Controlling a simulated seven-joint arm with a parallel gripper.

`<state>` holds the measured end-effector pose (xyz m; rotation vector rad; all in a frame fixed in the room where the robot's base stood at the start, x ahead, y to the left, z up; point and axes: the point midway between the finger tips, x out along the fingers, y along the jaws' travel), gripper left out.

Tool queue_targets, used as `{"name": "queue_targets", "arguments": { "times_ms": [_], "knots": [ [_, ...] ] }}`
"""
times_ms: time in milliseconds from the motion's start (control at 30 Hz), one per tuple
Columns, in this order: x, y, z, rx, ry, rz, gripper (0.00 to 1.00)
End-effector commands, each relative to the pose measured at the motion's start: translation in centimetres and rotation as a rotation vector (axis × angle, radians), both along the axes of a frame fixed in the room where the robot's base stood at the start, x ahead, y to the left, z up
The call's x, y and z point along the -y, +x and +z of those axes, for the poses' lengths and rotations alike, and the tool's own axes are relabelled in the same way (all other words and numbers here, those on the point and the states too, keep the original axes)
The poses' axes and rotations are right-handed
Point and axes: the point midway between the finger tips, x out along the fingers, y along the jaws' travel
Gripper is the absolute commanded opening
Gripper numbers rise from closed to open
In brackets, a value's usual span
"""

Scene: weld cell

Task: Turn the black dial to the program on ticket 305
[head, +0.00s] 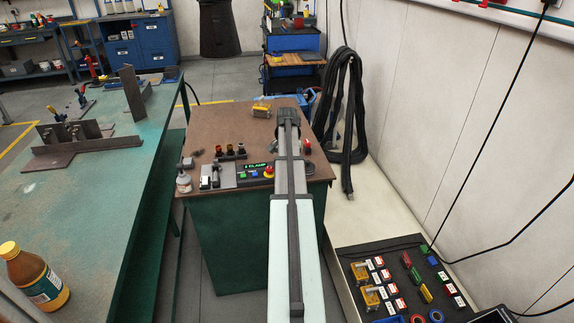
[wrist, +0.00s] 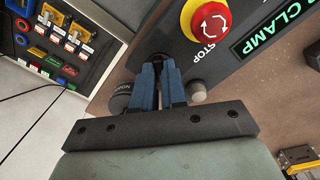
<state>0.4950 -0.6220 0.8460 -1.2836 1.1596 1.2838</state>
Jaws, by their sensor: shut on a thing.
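In the wrist view my gripper (wrist: 160,64) points at a dark control panel (wrist: 212,62), and its two blue fingers are close together. They are shut on a small dark part at the panel's edge, which appears to be the black dial (wrist: 159,56); the fingers hide most of it, so its pointer and setting cannot be read. In the head view my arm covers the gripper and the dial. The panel (head: 228,176) shows there to the left of my arm, with a lit green display (head: 257,167). I cannot make out a ticket numbered 305.
A red stop button (wrist: 208,20) on a yellow ring is close to my fingers. A dark rounded knob (wrist: 120,97) and a grey knob (wrist: 197,92) flank them. A tray (head: 345,253) of labelled parts is at lower right; a green bench (head: 90,205) is at left.

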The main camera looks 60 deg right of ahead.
Motion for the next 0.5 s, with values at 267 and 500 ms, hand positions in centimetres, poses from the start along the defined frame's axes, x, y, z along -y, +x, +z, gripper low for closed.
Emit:
{"name": "queue_targets", "arguments": {
  "times_ms": [267,500],
  "knots": [
    [0.01,0.0,0.02,0.0,0.0,-0.087,0.0],
    [0.01,0.0,0.02,0.0,0.0,-0.103,0.0]
  ]
}}
